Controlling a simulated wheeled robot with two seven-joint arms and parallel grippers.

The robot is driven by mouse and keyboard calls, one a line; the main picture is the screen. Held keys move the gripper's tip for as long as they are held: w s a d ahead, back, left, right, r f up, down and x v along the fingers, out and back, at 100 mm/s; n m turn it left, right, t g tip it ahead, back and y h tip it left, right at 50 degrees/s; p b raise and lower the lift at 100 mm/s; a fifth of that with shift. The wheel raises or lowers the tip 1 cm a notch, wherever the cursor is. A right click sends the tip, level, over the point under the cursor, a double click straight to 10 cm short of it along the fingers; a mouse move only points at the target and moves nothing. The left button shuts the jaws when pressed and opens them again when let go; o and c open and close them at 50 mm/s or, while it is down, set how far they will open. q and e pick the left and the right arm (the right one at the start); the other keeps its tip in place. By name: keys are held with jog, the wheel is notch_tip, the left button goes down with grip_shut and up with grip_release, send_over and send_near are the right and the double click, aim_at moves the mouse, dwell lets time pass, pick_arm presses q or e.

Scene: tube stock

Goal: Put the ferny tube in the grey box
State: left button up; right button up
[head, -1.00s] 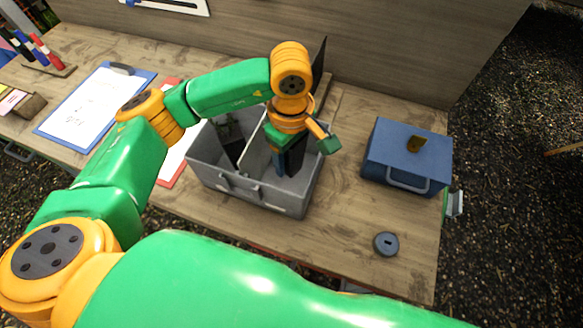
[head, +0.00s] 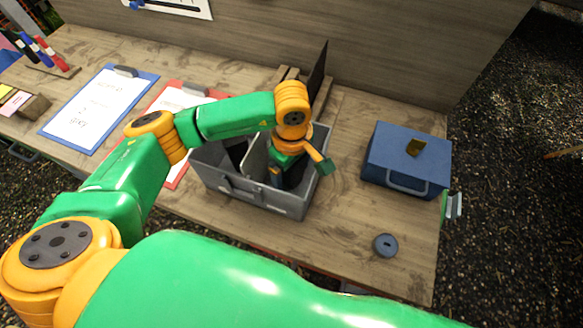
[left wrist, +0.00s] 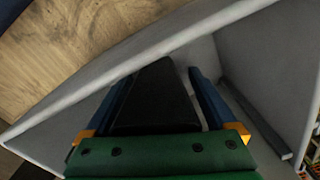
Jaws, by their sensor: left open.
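The grey box (head: 262,194) stands on the wooden bench, with a divider inside; its pale inner wall also shows in the left wrist view (left wrist: 240,30). My left gripper (head: 285,180) points down inside the box's right compartment, and its fingertips are partly hidden by the front wall. In the left wrist view, its blue fingers (left wrist: 170,78) stand apart, with a black wedge-like shape (left wrist: 155,95) between them; I cannot tell what that is. I cannot make out the ferny tube in either view. My right gripper is not in view.
A blue toolbox (head: 408,158) with a handle and a dark round disc (head: 385,245) are right of the grey box. A blue clipboard (head: 100,108) and a red clipboard (head: 180,98) lie to the left. A dark upright panel (head: 318,75) stands behind. The bench's right front is mostly clear.

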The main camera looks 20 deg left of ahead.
aim_at(292, 168)
pick_arm(q)
notch_tip(292, 168, up, 11)
jog(key=shift+w+r+b, duration=0.1)
jog(key=shift+b, duration=1.05)
jog(key=shift+r, duration=0.55)
jog(key=shift+f, duration=0.1)
